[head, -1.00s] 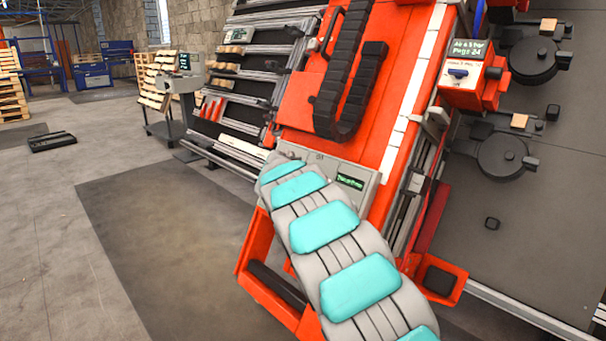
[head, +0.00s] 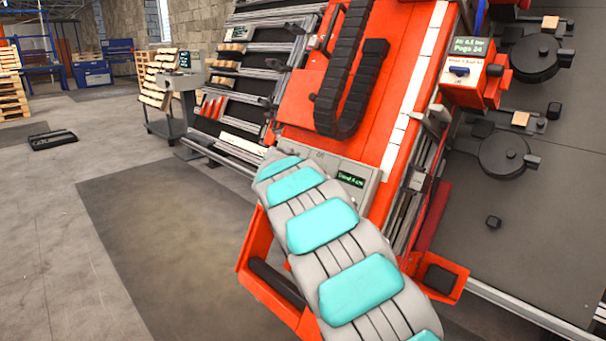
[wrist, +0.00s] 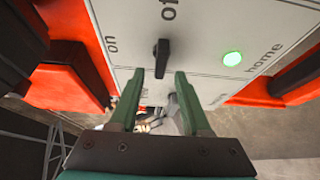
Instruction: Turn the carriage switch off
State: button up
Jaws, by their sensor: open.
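The carriage switch (wrist: 161,60) is a small black lever on a pale panel (wrist: 200,25) in the wrist view. It lies lengthwise up and down in the picture, with "on" printed to its left and the start of "off" above it. I cannot tell for certain which label it is set to. My gripper (wrist: 159,75) has two green fingers, apart and empty. The tips are just below the switch, one to each side of its lower end; contact cannot be told. In the head view, my arm hides the gripper and the switch.
A green lamp (wrist: 232,58) is lit near the word "home". Orange machine parts (wrist: 65,80) flank the panel. In the head view, a grey box with a green display (head: 350,179) sits on the orange gantry (head: 300,100). Open floor (head: 150,230) lies to the left.

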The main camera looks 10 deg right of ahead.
jog(key=v, duration=0.6)
jog(key=shift+s+b, duration=0.2)
jog(key=shift+b, duration=0.2)
jog(key=shift+a, duration=0.1)
jog(key=s+d+f+m+g, duration=0.1)
jog(key=s+d+m+g, duration=0.15)
jog(key=s+d, duration=0.45)
jog(key=s+d+f+m+g+h, duration=0.1)
jog(key=s+d+f+m+g, duration=0.15)
jog(key=s, duration=0.85)
jog(key=s+d+f+m+g, duration=0.1)
jog(key=s+d+m+g, duration=0.15)
jog(key=s+d, duration=0.45)
jog(key=s+a+f+m+g+y, duration=0.1)
jog(key=s+a+f+g+y, duration=0.1)
jog(key=s, duration=1)
jog(key=s+a+f+m+g+y, duration=0.1)
jog(key=s+a+f, duration=0.4)
jog(key=s, duration=0.8)
jog(key=s+a+f+m+g+y, duration=0.1)
jog(key=s+a+f+g+y, duration=0.2)
jog(key=s, duration=0.9)
jog(key=a, duration=0.2)
jog(key=shift+s+a+f, duration=0.2)
jog(key=shift+a+f, duration=0.15)
jog(key=shift+a, duration=0.05)
jog(key=shift+o, duration=0.4)
